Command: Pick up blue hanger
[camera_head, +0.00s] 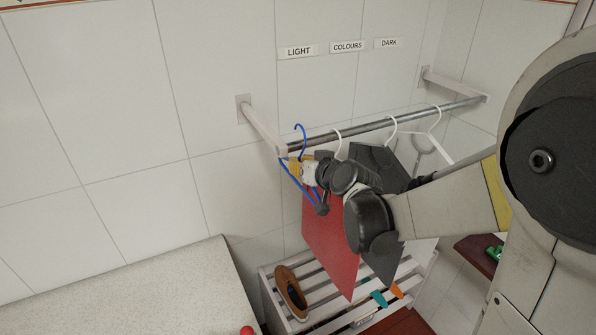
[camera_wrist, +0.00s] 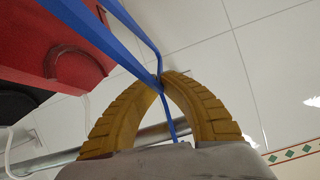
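The blue hanger (camera_head: 301,141) is at the near left end of the metal rail, its hook standing above rail height. I cannot tell whether the hook still touches the rail. My gripper (camera_head: 292,166) is at the hanger's neck, its yellow fingertips partly hidden by my wrist. In the wrist view the two yellow fingers (camera_wrist: 163,82) curve together and meet at the blue hanger (camera_wrist: 110,38), where its arms join. The fingers look shut on it. The hanger's lower part is partly hidden behind my arm in the head view.
White hangers (camera_head: 391,124) hang further along the rail (camera_head: 358,129), with red (camera_head: 327,240) and dark sheets below. A slatted white rack (camera_head: 268,290) holding a brown round item (camera_head: 290,291) stands underneath. A speckled counter (camera_head: 150,295) is at lower left. Wall labels read LIGHT, COLOURS, DARK.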

